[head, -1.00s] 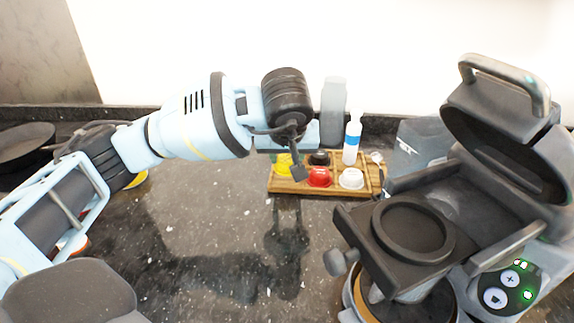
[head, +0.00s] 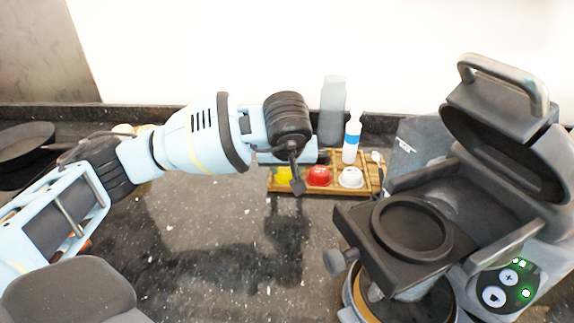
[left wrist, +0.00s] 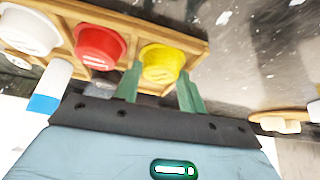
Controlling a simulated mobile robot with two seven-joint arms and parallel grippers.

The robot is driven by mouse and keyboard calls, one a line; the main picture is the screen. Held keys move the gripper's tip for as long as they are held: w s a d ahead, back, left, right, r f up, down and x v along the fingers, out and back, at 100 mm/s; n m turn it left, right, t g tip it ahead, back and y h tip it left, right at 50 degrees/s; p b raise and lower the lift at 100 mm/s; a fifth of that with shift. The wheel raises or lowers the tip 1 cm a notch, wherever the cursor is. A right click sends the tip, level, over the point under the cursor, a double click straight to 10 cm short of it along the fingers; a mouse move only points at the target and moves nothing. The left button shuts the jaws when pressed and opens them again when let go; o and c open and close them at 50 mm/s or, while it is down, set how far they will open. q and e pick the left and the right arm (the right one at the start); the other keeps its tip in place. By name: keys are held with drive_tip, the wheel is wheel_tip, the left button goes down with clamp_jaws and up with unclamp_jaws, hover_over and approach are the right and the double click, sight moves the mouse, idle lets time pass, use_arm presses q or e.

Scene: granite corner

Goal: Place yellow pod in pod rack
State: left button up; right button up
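The yellow pod (head: 284,175) is at the front left corner of the wooden pod rack (head: 335,190), level with the red pod. In the left wrist view the yellow pod (left wrist: 162,63) sits between the two green fingers of my left gripper (left wrist: 159,82), which appear to touch its sides. Its lower part is hidden, so I cannot tell if it is fully seated. In the head view my left gripper (head: 284,172) is low over the rack's left end, its fingers mostly hidden by the wrist. My right gripper is not in view.
The rack also holds a red pod (head: 319,175) and a white pod (head: 351,178). A white bottle with a blue band (head: 352,138) and a grey cylinder (head: 333,108) stand behind. A dark coffee machine (head: 412,230) fills the right. Counter in front is clear.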

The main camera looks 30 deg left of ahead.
use_arm(q)
drive_tip(key=shift+r, duration=0.3)
drive_tip(key=shift+o, duration=0.3)
drive_tip(key=v, duration=1.1)
drive_tip(key=shift+p, duration=0.3)
drive_tip(key=shift+s+d+r, duration=0.15)
drive_tip(key=shift+d+r, duration=0.05)
drive_tip(key=shift+r, duration=0.1)
